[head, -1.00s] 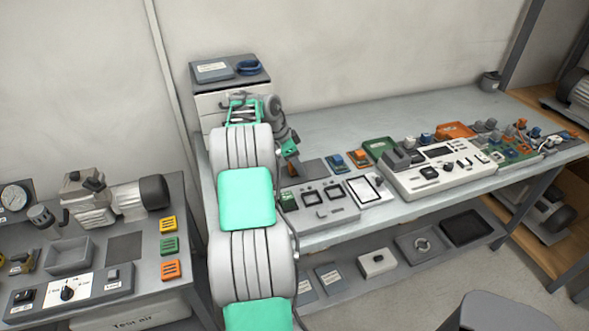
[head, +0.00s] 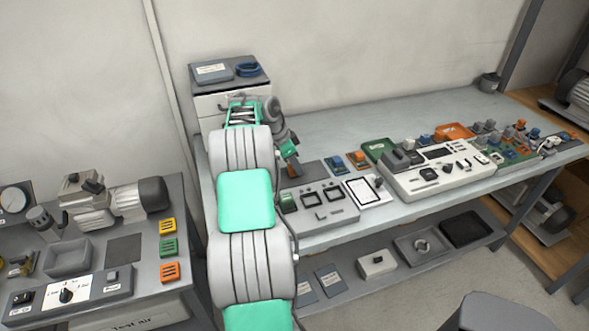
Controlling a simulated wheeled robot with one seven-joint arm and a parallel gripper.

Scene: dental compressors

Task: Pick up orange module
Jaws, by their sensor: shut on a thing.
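My arm rises in front of the bench, and my gripper (head: 292,160) is over the bench's left end, beside the grey panel. It is small and partly hidden by my wrist. An orange module (head: 357,158) lies on the bench right of the gripper, next to a blue one (head: 335,162). Another orange module (head: 170,272) lies on the left table, below a green (head: 169,245) and a yellow one (head: 167,226).
A grey panel (head: 335,214) with square frames lies in front of the gripper. A white device (head: 435,180) and green trays with small parts fill the bench's right side. A drawer cabinet (head: 207,103) stands behind my arm. The back middle of the bench (head: 370,115) is clear.

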